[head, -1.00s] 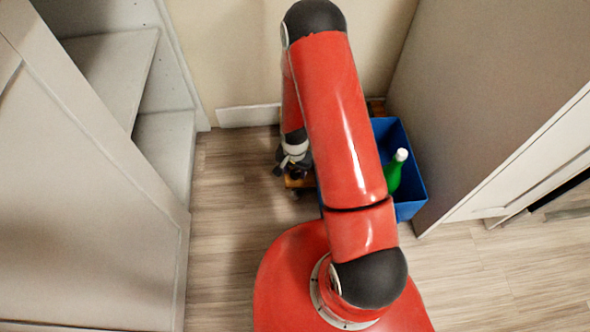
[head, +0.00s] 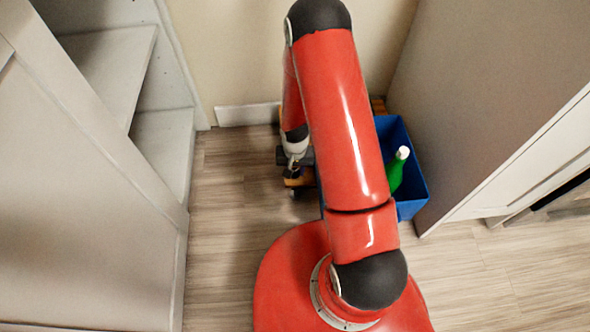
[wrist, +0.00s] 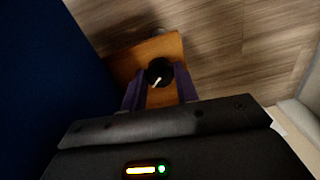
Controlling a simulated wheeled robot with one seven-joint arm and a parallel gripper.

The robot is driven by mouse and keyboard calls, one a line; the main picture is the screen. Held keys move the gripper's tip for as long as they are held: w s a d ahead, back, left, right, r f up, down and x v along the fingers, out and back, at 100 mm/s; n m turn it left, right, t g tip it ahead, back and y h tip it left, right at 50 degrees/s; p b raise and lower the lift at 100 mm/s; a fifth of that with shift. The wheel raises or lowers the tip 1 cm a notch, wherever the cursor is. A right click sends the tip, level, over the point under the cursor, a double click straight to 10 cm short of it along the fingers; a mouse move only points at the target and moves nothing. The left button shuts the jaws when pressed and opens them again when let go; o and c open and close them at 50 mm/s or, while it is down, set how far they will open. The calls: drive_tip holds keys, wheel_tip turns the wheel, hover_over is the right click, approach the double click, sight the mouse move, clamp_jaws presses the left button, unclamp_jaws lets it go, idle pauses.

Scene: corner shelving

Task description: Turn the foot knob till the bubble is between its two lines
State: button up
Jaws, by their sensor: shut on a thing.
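The foot knob (wrist: 159,72) is round and black with a white pointer line, seen from above in the wrist view. It sits over an orange-brown wooden piece (wrist: 165,48). My gripper (wrist: 160,75) has its two purple fingers on either side of the knob and is shut on it. In the head view the wooden piece (head: 298,182) shows low by the floor under my wrist, and the knob is hidden. I cannot make out the bubble or its two lines in either view.
A blue bin (head: 412,192) with a green bottle (head: 397,172) stands right of my arm. Pale shelving (head: 165,150) is at the left and a grey cabinet (head: 480,100) at the right. Bare wood floor (head: 230,220) lies between the shelving and my base.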

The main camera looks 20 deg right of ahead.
drive_tip(key=n+b, duration=0.1)
drive_tip(key=n, duration=0.4)
drive_tip(key=shift+n, duration=2.5)
drive_tip(key=o, duration=1)
drive_tip(key=shift+r, duration=0.1)
wheel_tip(320, 180, up, 8)
drive_tip(key=shift+f+p, duration=0.15)
drive_tip(key=shift+p, duration=0.5)
